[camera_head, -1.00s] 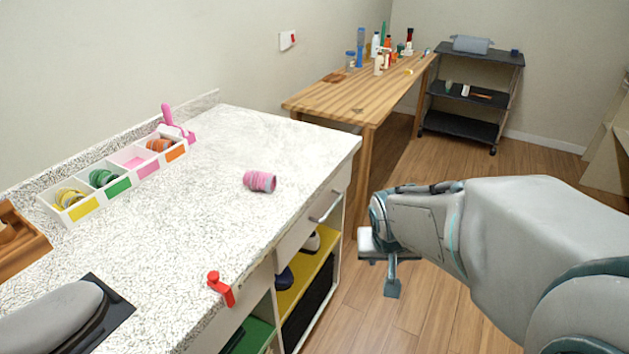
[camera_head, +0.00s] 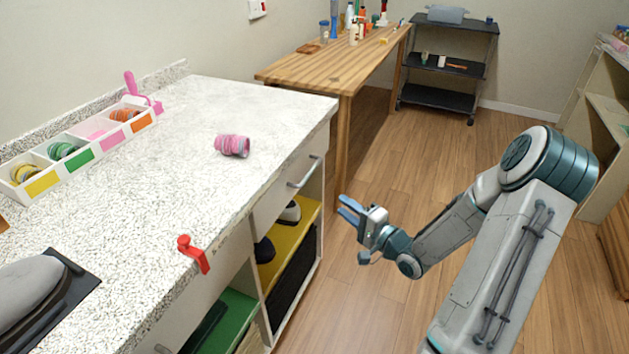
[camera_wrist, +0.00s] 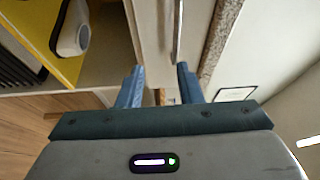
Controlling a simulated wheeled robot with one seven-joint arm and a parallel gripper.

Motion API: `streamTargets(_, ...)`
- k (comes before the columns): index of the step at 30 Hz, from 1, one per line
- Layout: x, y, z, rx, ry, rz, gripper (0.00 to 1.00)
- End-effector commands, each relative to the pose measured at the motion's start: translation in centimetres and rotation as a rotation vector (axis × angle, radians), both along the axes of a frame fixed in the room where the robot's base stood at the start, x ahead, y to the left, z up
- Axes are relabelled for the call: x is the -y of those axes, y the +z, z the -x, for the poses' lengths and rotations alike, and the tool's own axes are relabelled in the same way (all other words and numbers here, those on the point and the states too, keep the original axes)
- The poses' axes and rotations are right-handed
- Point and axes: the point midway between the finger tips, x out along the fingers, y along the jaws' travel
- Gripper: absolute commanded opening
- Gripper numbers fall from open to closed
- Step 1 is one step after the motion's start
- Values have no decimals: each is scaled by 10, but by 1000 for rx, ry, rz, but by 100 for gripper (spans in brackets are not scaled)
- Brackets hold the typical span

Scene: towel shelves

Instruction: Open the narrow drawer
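The narrow drawer (camera_head: 282,199) is a white front under the right end of the speckled counter, with a metal bar handle (camera_head: 304,171). It looks shut. My gripper (camera_head: 346,210) is to the right of the drawer, apart from it, with its blue fingers pointing toward the cabinet. In the wrist view the two fingers (camera_wrist: 158,84) are spread with a gap between them, and nothing is held. The handle (camera_wrist: 178,30) shows there beyond the fingertips, roughly in line with the right finger.
The speckled counter (camera_head: 180,130) carries a pink roll (camera_head: 232,146), a sorting tray (camera_head: 75,168), a red clamp (camera_head: 193,253) and an iron (camera_head: 30,290). Open shelves with a yellow board (camera_head: 290,232) lie below the drawer. A wooden table (camera_head: 330,72) stands behind. Floor around my gripper is clear.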

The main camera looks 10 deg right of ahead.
Motion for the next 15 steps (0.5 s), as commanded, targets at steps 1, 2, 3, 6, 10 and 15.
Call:
streamTargets(1, 3, 0, 3, 20, 2, -60, 32)
streamTargets(2, 4, 2, 4, 30, 5, -89, 32)
streamTargets(3, 5, 4, 5, 41, 8, -119, 32)
streamTargets(6, 4, 8, 5, 57, 17, -158, 32)
streamTargets(10, -3, 11, -5, 62, 19, -164, 32)
streamTargets(15, -21, 17, -33, 62, 21, -163, 32)
